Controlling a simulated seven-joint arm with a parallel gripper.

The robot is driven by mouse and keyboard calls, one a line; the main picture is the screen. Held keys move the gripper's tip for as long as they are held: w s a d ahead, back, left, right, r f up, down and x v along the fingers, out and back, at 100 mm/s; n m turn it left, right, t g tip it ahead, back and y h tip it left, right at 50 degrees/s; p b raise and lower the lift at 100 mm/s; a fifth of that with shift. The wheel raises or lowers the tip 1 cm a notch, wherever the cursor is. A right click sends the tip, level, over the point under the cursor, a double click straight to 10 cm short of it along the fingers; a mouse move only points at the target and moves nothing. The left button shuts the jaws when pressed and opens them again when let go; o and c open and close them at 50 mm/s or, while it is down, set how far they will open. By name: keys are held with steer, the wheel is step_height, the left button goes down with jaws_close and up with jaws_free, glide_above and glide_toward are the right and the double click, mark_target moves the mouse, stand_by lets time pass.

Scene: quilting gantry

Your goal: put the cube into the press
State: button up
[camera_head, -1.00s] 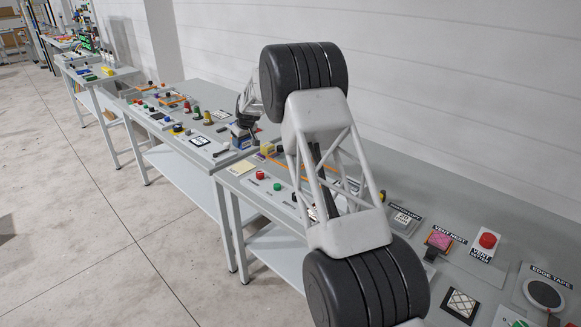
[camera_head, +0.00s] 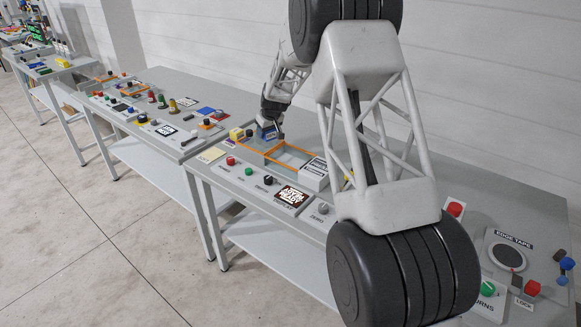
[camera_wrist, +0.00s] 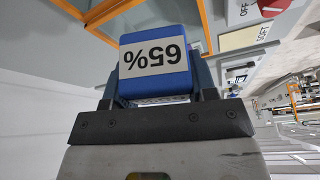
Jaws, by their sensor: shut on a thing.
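The cube (camera_wrist: 155,62) is blue with a pale label reading 65%, upside down in the wrist view. My gripper (camera_wrist: 158,85) is shut on it, one finger on each side. In the head view the cube (camera_head: 266,132) and my gripper (camera_head: 268,122) are over the back left part of the nearer table, behind an orange-edged frame (camera_head: 287,167). This frame may be the press; I cannot tell for sure. Orange edging (camera_wrist: 105,12) also shows above the cube in the wrist view. The cube looks raised, but its height is unclear.
A yellow block (camera_head: 236,134) stands left of the cube. A white labelled box (camera_head: 314,175) stands right of the frame. A red button (camera_head: 230,160), green button (camera_head: 249,171), black knob (camera_head: 268,180) and display (camera_head: 291,196) line the front. My arm hides some table at right.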

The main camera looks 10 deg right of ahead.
steer(key=m, duration=0.1)
glide_above(288, 163)
steer(key=s, duration=0.1)
steer(key=shift+s+d, duration=0.15)
steer(key=shift+d, duration=0.15)
steer(key=shift+f, duration=0.15)
steer(key=shift+f, duration=3.05)
steer(key=shift+f+h, duration=0.3)
steer(key=shift+f, duration=1.6)
steer(key=shift+f, duration=0.1)
steer(key=o, duration=0.9)
